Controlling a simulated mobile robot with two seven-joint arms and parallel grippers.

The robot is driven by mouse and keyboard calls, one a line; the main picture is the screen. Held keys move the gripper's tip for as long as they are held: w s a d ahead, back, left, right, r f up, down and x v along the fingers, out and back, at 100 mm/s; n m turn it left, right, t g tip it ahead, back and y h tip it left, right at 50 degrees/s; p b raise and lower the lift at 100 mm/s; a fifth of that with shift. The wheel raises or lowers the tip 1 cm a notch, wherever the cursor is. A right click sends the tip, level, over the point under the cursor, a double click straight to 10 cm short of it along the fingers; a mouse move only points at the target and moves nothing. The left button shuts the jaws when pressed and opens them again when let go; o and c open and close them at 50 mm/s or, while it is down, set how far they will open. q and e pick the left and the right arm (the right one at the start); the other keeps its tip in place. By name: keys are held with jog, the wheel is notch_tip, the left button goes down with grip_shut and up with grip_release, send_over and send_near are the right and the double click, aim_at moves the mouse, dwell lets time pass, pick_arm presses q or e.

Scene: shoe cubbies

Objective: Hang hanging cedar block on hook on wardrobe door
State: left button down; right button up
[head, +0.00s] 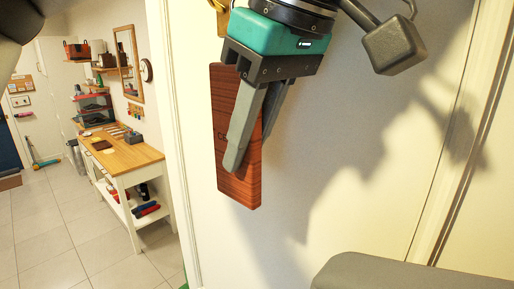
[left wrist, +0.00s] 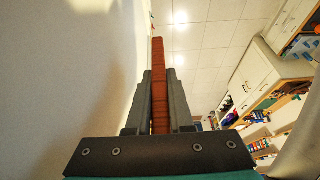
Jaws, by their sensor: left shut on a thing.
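The cedar block (head: 227,105) is a flat reddish-brown board, hanging nearly upright in front of the pale door (head: 330,180) in the head view. My left gripper (head: 248,150) comes down from the top and is shut on it, with a finger across its face. In the left wrist view the block (left wrist: 158,60) shows edge-on between the two fingers of my left gripper (left wrist: 159,78). A brass-coloured piece (head: 219,14) shows at the top edge, above the block and partly cut off; I cannot tell if it is the hook. My right gripper is not in view.
The pale door or panel surface lies close behind the block, with a vertical frame edge (head: 172,130) at its left. Further left stands a wooden-topped table (head: 140,155) with things on it. Tiled floor (head: 70,225) is open there.

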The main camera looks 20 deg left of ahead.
pick_arm(q)
jog(key=w+a+f+b, duration=0.1)
jog(key=w+a+f, duration=0.1)
jog(key=a, duration=0.5)
jog(key=shift+w+a, duration=0.25)
jog(key=shift+w, duration=0.3)
jog(key=shift+f, duration=0.1)
dwell(0.3)
jog(key=c, duration=0.7)
grip_release()
jog(key=p+v, duration=0.1)
jog(key=v, duration=1.4)
jog(key=shift+s+d, duration=0.1)
jog(key=shift+d, duration=0.05)
